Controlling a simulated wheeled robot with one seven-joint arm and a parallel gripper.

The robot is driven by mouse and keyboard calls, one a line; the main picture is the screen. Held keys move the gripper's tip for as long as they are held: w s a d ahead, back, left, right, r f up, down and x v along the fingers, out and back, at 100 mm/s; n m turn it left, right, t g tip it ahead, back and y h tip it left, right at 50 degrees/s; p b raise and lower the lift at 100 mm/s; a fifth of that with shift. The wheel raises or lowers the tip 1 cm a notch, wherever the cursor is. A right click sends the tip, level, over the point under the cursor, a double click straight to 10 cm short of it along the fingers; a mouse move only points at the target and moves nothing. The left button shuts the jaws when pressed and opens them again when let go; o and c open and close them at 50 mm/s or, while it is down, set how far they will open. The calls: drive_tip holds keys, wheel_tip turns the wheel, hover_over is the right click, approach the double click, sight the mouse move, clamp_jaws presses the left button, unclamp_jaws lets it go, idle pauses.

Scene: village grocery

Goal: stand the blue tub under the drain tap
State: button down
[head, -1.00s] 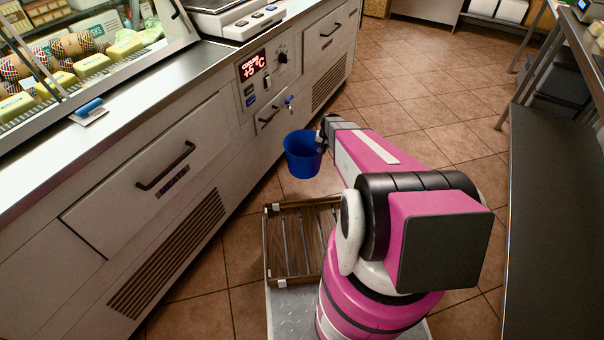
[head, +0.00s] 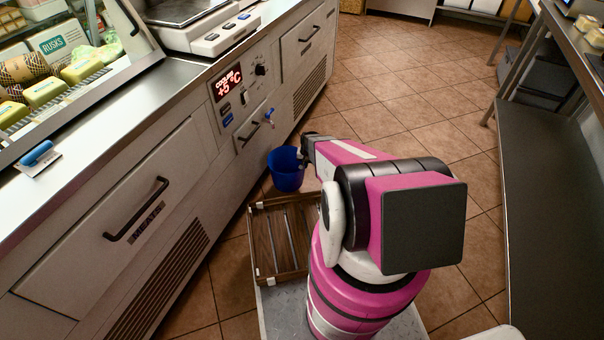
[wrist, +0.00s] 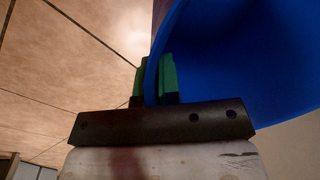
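The blue tub (head: 286,172) is upright in the head view, in front of the counter's lower front. My gripper (head: 303,158) is at the tub's right rim. In the wrist view the green fingers of my gripper (wrist: 157,84) are shut on the wall of the blue tub (wrist: 235,55), one finger on each side. The drain tap (head: 269,114) is a small tap with a blue part on the counter front, above and left of the tub. I cannot tell whether the tub's base touches the floor.
The white counter (head: 150,180) runs along the left, with a drawer handle (head: 250,133) beside the tap. A dark bench (head: 545,200) stands at the right. The tiled floor between is clear.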

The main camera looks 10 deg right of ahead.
drive_tip(key=shift+f, duration=2.8)
drive_tip(key=c, duration=1.3)
unclamp_jaws()
drive_tip(key=shift+c, duration=0.2)
wheel_tip(320, 180, up, 12)
drive_tip(key=d, duration=0.1)
drive_tip(key=s+a+r+n, duration=0.1)
drive_tip(key=s+a+r, duration=0.1)
drive_tip(key=s+r, duration=0.5)
drive_tip(key=s+a+r+n, duration=0.1)
drive_tip(key=s+r, duration=0.6)
drive_tip(key=r, duration=0.7)
drive_tip(key=s+a+r+n+h, duration=0.1)
drive_tip(key=s+a+r, duration=0.2)
drive_tip(key=s+r, duration=0.4)
wheel_tip(320, 180, up, 3)
drive_tip(key=shift+r+n, duration=0.15)
drive_tip(key=shift+n, duration=0.15)
